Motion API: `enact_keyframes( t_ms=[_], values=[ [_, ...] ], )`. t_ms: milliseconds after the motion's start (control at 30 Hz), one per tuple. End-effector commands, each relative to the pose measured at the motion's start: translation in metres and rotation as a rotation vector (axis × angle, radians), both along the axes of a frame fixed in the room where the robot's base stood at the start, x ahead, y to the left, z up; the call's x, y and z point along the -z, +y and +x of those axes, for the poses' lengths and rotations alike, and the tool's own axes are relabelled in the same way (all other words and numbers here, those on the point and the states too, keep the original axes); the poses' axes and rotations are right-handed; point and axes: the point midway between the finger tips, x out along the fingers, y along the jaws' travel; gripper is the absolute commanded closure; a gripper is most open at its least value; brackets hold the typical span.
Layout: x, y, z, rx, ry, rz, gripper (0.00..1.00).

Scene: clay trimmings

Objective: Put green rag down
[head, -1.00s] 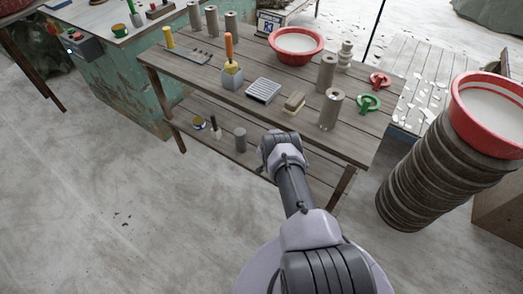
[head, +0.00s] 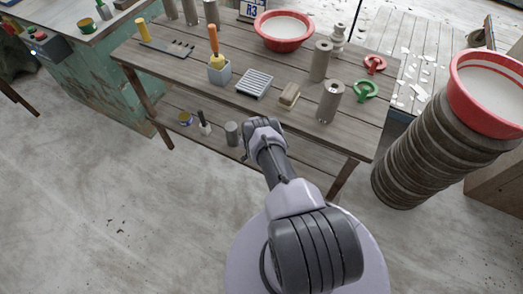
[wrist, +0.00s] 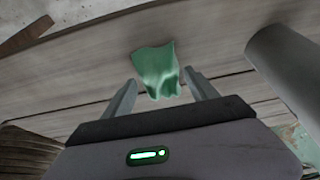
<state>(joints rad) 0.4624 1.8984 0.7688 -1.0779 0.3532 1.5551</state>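The green rag (wrist: 157,68) shows in the wrist view as a small creased cloth at the fingertips of my gripper (wrist: 161,78). Its lower part lies between the two spread fingers, and its upper part reaches past their tips. The picture does not show clearly whether the fingers press on the rag or stand just apart from it. Wooden planks lie behind the rag; I cannot tell whether it touches them. In the head view my gripper is at the front edge of the wooden table, its fingers hidden behind my arm, and the rag is not visible.
The wooden table (head: 206,97) holds a sponge-like block (head: 289,94), a grey ribbed tray (head: 254,83), a tool pot (head: 219,74), grey cylinders (head: 330,101) and a red basin (head: 283,44). Its lower shelf holds a grey cylinder (head: 232,133). A stacked column (head: 420,150) stands right.

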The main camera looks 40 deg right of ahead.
Motion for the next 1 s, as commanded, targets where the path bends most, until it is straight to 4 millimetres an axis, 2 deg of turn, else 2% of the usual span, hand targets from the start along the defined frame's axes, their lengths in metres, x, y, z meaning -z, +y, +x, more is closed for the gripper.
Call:
enact_keyframes(
  t_ms=[267, 400, 1000],
  values=[
    [0.000, 0.000, 0.000, 0.000, 0.000, 0.000, 0.26],
    [0.006, 0.000, 0.000, 0.000, 0.000, 0.000, 0.26],
    [-0.122, 0.042, -0.014, -0.003, 0.001, 0.000, 0.26]
  ],
)
